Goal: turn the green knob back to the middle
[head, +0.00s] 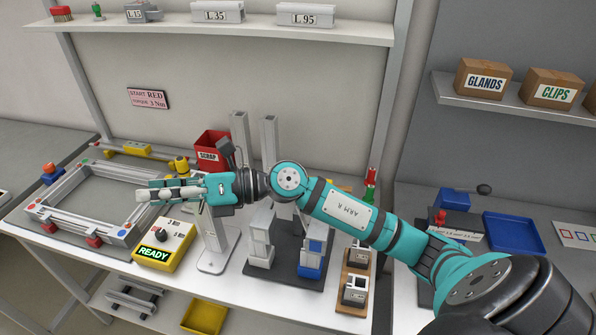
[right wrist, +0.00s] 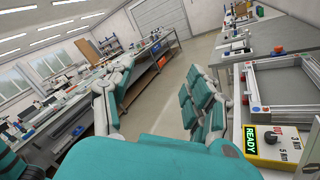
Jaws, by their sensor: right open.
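A yellow control box (head: 163,250) stands near the table's front edge with a lit green READY display (head: 153,252). A dark knob (head: 161,234) sits on its top, near small Nm labels; I cannot make out green on it, nor its exact setting. The box also shows at the right edge of the right wrist view (right wrist: 258,159), with its knob (right wrist: 271,137). My right gripper (head: 152,190) is open and empty, pointing left above and behind the box, apart from the knob. Its two spread fingers show in the right wrist view (right wrist: 158,105). My left gripper is out of view.
An aluminium frame (head: 62,232) lies left of the box. A grey stand (head: 213,258) is close on its right, with a black fixture (head: 285,278) beyond. A red SCRAP bin (head: 212,140) stands behind. Bare white table lies around the box's front.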

